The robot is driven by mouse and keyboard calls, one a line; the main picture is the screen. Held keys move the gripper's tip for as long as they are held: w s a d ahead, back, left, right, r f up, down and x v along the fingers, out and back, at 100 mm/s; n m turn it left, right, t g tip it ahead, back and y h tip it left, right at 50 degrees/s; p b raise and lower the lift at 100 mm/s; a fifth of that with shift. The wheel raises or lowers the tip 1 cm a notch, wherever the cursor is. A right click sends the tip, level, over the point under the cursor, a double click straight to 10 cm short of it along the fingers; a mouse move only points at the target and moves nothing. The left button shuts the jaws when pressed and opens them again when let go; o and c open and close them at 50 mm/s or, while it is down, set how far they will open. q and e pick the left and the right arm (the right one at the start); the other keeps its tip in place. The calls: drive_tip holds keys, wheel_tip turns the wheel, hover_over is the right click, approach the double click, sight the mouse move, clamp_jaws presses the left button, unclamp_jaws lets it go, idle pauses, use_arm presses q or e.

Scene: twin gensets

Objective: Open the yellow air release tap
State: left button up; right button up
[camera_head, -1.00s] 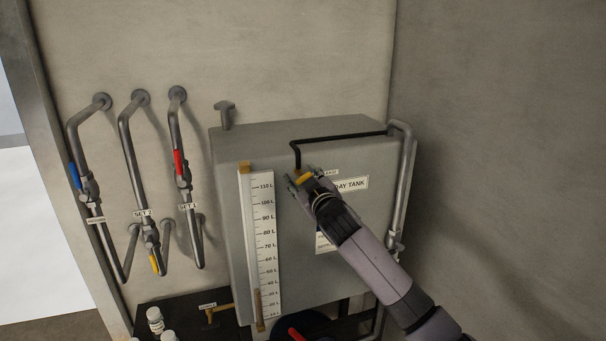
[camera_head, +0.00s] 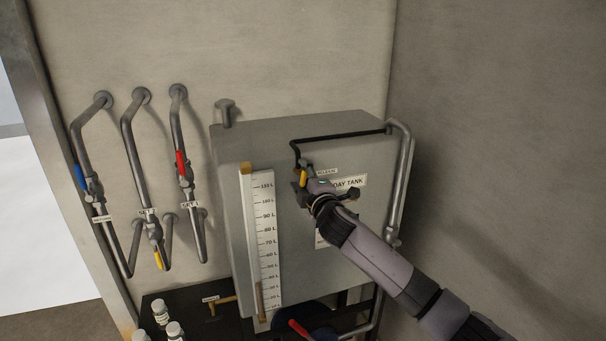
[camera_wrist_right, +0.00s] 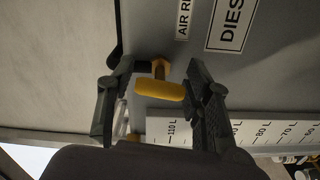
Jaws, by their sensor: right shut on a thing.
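The yellow air release tap (camera_head: 303,177) is on the upper front of the grey day tank (camera_head: 240,160), at the lower end of a black pipe. Its handle looks near upright in the head view. In the right wrist view the yellow handle (camera_wrist_right: 160,90) lies crosswise between the two dark fingers. My right gripper (camera_head: 303,184) is shut on it, and its arm comes in from the lower right. The gripper's fingers (camera_wrist_right: 158,88) also show in the wrist view. My left gripper is not in view.
A level gauge (camera_head: 262,240) stands left of the tap on the tank front. Pipes with blue (camera_head: 79,177), red (camera_head: 181,163) and yellow (camera_head: 158,260) valve handles are on the wall at left. White bottles (camera_head: 161,312) stand low in front. A grey wall (camera_head: 490,150) is at right.

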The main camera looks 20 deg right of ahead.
drive_tip(key=shift+n, duration=0.6)
drive_tip(key=shift+f, duration=0.1)
drive_tip(key=o, duration=1.2)
drive_tip(key=shift+s, duration=0.1)
drive_tip(key=s, duration=1.2)
drive_tip(key=shift+d, duration=0.2)
drive_tip(key=shift+w, duration=0.1)
